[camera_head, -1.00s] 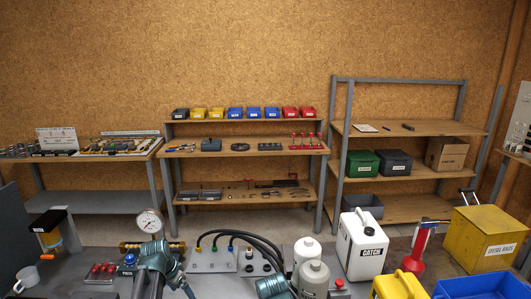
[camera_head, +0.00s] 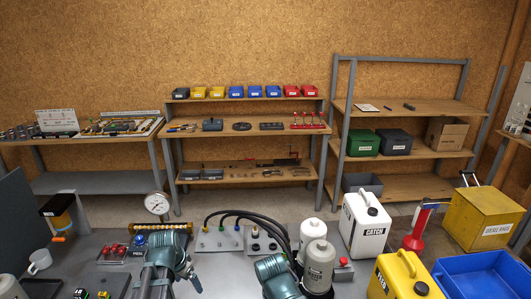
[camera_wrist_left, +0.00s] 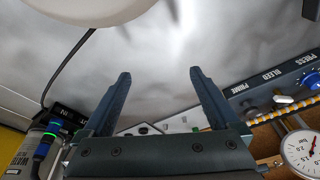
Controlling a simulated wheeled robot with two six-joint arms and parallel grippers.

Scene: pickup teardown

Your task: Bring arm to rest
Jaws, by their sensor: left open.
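My left arm (camera_head: 165,248) comes up from the bottom edge in the head view, its teal wrist folded over the grey bench. Its gripper is small and partly hidden there, near the arm's right side. In the left wrist view, the left gripper (camera_wrist_left: 160,75) has its two dark fingers spread, with nothing between them. A teal part of my right arm (camera_head: 277,275) shows at the bottom centre of the head view. The right gripper is not seen.
On the bench are a dial gauge (camera_head: 157,204), a hose panel (camera_head: 220,239), pale bottles (camera_head: 319,265), a white CATCH can (camera_head: 363,228), a yellow can (camera_head: 395,278) and a mug (camera_head: 40,261). A blue bin (camera_head: 485,275) stands at right. Shelves line the back wall.

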